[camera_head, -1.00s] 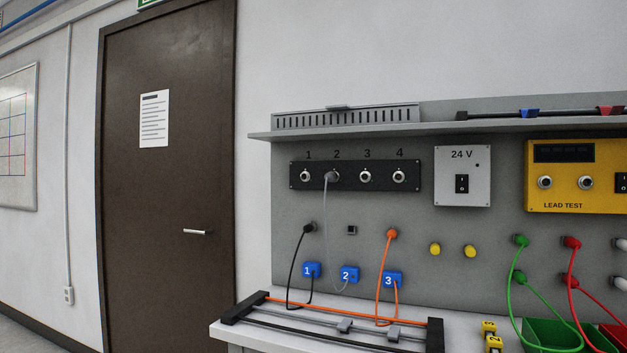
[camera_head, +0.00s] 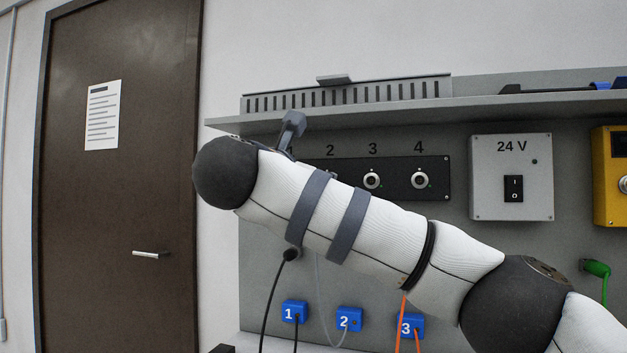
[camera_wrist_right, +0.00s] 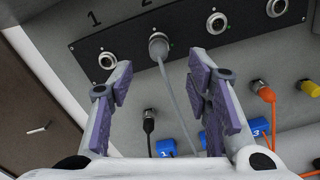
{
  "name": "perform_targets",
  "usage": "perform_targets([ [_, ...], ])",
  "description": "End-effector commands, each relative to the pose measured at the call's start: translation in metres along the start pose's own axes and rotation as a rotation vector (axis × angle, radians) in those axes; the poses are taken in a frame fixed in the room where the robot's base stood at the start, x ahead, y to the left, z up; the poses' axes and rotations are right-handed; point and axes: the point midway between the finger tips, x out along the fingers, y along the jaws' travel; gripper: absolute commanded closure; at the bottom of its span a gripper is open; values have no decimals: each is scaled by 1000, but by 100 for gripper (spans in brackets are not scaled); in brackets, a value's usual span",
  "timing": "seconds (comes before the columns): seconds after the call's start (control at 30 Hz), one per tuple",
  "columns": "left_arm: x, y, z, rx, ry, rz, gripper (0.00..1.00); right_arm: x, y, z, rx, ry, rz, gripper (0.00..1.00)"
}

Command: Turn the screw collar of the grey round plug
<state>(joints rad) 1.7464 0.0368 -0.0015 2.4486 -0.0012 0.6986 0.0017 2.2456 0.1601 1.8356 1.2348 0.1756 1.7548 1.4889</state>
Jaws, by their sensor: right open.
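The grey round plug (camera_wrist_right: 158,46) sits in socket 2 of the black panel (camera_wrist_right: 110,42) in the right wrist view. Its grey cable hangs down between my fingers. My right gripper (camera_wrist_right: 165,88) is open, its two padded fingers spread to either side of the cable, below the plug and apart from it. In the head view my right arm crosses the panel (camera_head: 435,185) and hides the plug; only the lower grey cable (camera_head: 319,280) shows, running to the blue block 2 (camera_head: 349,318). My left gripper is not in view.
Bare sockets 3 (camera_head: 372,181) and 4 (camera_head: 419,181) are beside it. A black plug (camera_wrist_right: 149,114) and an orange plug (camera_wrist_right: 260,87) with cables stick out below. A grey shelf (camera_head: 480,108) juts out above the panel. A 24 V box (camera_head: 511,177) stands to the right.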

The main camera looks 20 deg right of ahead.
Motion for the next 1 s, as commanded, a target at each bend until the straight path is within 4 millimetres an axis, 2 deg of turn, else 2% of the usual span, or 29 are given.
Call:
perform_targets([
  [0.1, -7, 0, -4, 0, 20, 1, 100, 30, 0, 4, 1, -4, -2, 55],
  [0.3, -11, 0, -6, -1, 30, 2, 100, 67, 1, 2, -2, -3, 2, 55],
  [0.43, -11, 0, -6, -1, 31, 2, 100, 77, 1, 1, -4, -3, 3, 55],
  [0.67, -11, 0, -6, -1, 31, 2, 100, 78, 1, 0, -5, -3, 5, 55],
  [0.87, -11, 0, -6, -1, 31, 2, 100, 78, 1, 0, -5, -3, 5, 98],
  [1.0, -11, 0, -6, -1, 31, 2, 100, 78, 1, 0, -6, -3, 4, 100],
])
